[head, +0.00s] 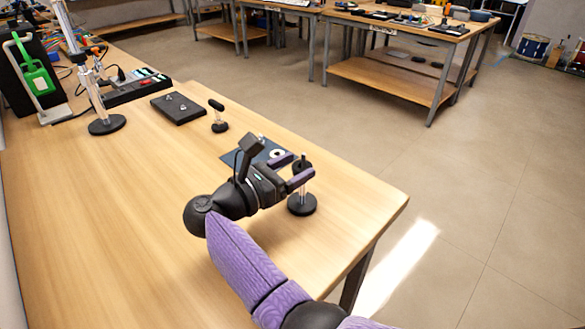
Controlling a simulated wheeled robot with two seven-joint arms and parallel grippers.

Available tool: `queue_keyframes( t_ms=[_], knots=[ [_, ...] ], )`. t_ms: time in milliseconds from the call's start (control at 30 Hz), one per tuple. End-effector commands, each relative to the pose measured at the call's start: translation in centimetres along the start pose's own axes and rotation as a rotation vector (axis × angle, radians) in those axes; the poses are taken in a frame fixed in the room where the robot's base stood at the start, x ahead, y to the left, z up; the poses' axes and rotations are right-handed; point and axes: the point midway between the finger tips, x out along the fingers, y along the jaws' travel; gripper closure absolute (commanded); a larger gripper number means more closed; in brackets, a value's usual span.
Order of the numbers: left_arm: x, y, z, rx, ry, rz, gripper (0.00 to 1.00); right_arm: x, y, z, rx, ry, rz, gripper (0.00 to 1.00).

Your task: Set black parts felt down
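A dark flat sheet (236,157), which looks like the black parts felt, shows partly behind my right gripper, at the middle of the wooden table. A white ring-shaped piece (277,153) appears on it. My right gripper (303,166) reaches over the table with its two purple fingers apart. A small stand (302,205) with a round black base and thin rod rises by the fingertips. Its dark top shows between or just behind the fingers; whether they touch it cannot be told. My gripper and wrist hide part of the sheet. My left gripper is not in view.
A small black knobbed stand (219,125) and a black block with metal bits (178,108) stand farther back. A tall clamp stand (107,124) and a green-handled tool (36,80) are at the far left. The table's near left is clear; its right edge is close to my gripper.

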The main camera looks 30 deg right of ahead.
Motion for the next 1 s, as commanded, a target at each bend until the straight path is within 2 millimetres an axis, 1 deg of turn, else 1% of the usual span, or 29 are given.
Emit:
queue_keyframes(
  t_ms=[33, 67, 300, 400, 467, 533, 667, 700, 800, 900, 933, 967, 1000],
  knots=[
    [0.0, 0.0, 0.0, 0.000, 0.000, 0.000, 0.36, 0.0, 0.0, 0.0, 0.000, 0.000, 0.000, 0.19],
    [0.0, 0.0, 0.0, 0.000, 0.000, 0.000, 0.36, 0.0, 0.0, 0.0, 0.000, 0.000, 0.000, 0.16],
    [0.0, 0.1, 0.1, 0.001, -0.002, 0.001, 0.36, 0.0, 0.0, 0.0, 0.000, 0.000, 0.000, 0.16],
    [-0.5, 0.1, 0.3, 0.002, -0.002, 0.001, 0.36, 0.0, 0.0, -0.1, -0.001, -0.004, 0.000, 0.16],
    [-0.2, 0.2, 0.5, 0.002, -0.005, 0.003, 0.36, -0.9, 0.1, -0.4, 0.000, 0.002, 0.001, 0.16],
    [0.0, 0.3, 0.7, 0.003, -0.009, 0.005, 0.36, -2.5, 0.1, -0.5, 0.000, 0.003, 0.002, 0.16],
    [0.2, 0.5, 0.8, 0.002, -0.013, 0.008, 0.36, -5.6, 0.1, 0.3, 0.001, 0.004, 0.003, 0.16],
    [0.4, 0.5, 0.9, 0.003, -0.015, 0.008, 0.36, -6.4, 0.1, 0.2, 0.000, 0.002, 0.002, 0.16],
    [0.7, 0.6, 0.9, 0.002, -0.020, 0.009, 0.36, -8.2, 0.2, 0.3, 0.002, -0.001, 0.002, 0.16],
    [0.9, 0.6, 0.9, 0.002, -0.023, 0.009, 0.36, -9.4, 0.2, 0.4, 0.002, -0.002, 0.002, 0.16],
    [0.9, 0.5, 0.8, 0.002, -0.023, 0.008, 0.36, -9.6, 0.1, 0.4, 0.003, -0.003, 0.000, 0.09],
    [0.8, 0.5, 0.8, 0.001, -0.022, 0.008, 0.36, -9.6, 0.1, 0.7, 0.008, -0.015, -0.003, 0.07],
    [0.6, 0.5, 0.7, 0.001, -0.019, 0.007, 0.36, -9.4, 0.0, 1.8, 0.030, -0.058, -0.011, 0.07]
  ],
)
